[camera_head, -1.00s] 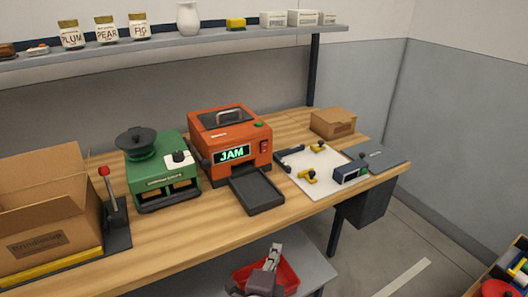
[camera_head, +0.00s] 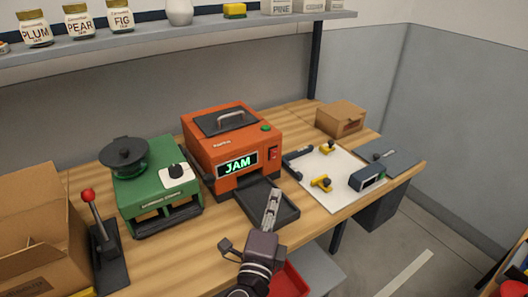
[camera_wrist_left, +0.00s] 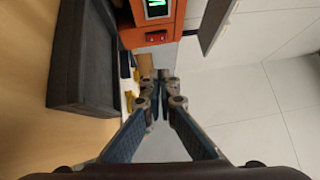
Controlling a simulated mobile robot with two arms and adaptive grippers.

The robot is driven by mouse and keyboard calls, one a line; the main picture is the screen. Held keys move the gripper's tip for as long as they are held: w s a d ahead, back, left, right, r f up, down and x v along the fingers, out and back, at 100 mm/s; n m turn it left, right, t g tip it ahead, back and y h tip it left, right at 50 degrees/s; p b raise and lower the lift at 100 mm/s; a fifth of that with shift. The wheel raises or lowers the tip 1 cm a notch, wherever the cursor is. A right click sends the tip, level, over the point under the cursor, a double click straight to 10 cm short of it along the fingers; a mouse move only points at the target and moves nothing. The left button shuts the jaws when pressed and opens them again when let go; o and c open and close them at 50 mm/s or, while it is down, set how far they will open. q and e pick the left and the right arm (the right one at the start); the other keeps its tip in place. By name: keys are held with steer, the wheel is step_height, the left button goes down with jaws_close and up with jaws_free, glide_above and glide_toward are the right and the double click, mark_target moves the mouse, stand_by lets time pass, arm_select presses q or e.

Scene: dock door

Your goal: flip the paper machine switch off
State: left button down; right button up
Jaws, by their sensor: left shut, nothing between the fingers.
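The orange machine (camera_head: 232,140) stands on the workbench with a lit green JAM display (camera_head: 237,163) and a dark tray (camera_head: 262,205) at its front. A red switch (camera_head: 273,154) is on its front, right of the display; its position is too small to read. In the left wrist view, the orange machine (camera_wrist_left: 147,38) and its switch (camera_wrist_left: 157,36) show near the top. My left gripper (camera_head: 274,196) is shut and empty, over the tray in the head view, apart from the switch. It also shows in the wrist view (camera_wrist_left: 160,80). My right gripper is not in view.
A green machine (camera_head: 155,190) and a red-knobbed lever (camera_head: 104,232) stand to the left. A white board (camera_head: 327,188) with yellow clamps, a small dark device (camera_head: 367,179) and a cardboard box (camera_head: 340,117) are to the right. A shelf (camera_head: 210,37) runs above.

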arm_select(q)
steer(key=shift+w+a, duration=0.1)
steer(key=shift+w, duration=0.1)
steer(key=shift+s+d+r, duration=0.2)
steer(key=shift+s, duration=0.1)
steer(key=shift+w+d+r, duration=0.1)
steer(key=shift+w+r, duration=0.05)
steer(key=shift+w, duration=0.2)
steer(key=p, duration=0.2)
glide_toward(275, 151)
steer(key=w+d, duration=0.1)
steer(key=d, duration=0.1)
steer(key=w+d, duration=0.2)
steer(key=w+a, duration=0.1)
steer(key=w+a+p, duration=0.1)
steer(key=shift+w+r, duration=0.15)
steer(key=shift+w, duration=0.15)
steer(key=shift+w+a, duration=0.25)
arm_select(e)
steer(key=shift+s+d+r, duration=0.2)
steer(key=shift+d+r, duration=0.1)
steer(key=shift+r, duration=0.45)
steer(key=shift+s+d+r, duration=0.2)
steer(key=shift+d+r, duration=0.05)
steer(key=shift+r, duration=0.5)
